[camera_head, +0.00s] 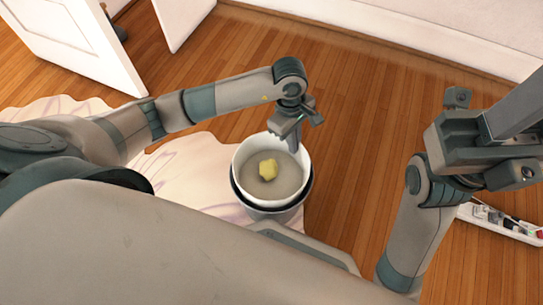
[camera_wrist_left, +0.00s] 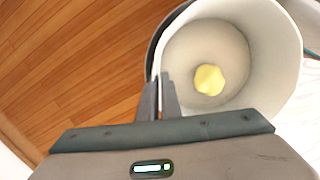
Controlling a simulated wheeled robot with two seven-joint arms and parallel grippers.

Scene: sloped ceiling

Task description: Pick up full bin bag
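The bin bag (camera_head: 240,160) is a white liner with an open, round mouth, seated in a dark grey bin (camera_head: 238,197) on the floor at the centre. A yellow lump (camera_head: 268,169) lies inside it. In the left wrist view the bag (camera_wrist_left: 275,60) fills the upper right, with the yellow lump (camera_wrist_left: 209,80) at its bottom. My left gripper (camera_head: 296,141) is at the bag's far right rim, pointing down. Its fingers (camera_wrist_left: 160,98) are close together with the white rim between them. My right gripper (camera_head: 490,150) is at the right, away from the bin; its fingers are unclear.
A pale patterned rug (camera_head: 190,170) lies under and left of the bin. A power strip (camera_head: 505,222) with plugs lies on the floor at right. A white door (camera_head: 75,40) stands upper left. Wooden floor behind the bin is clear up to the wall.

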